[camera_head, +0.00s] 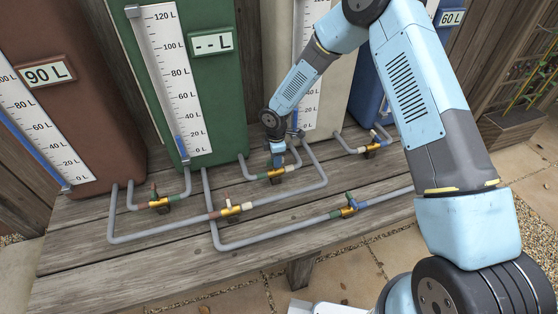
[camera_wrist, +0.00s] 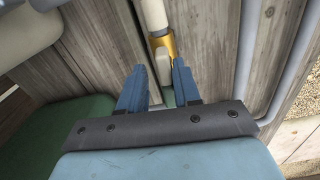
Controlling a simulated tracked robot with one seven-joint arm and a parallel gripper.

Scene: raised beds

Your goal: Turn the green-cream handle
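The green-cream valve (camera_head: 275,175) is a brass valve on a grey pipe in front of the green and cream tanks, with a green band on its left and a cream band on its right. In the wrist view its brass body (camera_wrist: 170,44) sits below a cream pipe band, and a pale handle (camera_wrist: 163,68) points toward me. A bit of green shows below it. My gripper (camera_head: 278,158) is directly over this valve in the head view. In the wrist view its two blue fingers (camera_wrist: 158,75) are apart, on either side of the handle. Contact cannot be told.
Other brass valves stand near: one at left (camera_head: 160,203), one at centre front (camera_head: 232,210), one at right front (camera_head: 348,208) and one at back right (camera_head: 371,150). Grey pipes run low over the wooden deck. The green tank (camera_head: 222,105) rises behind.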

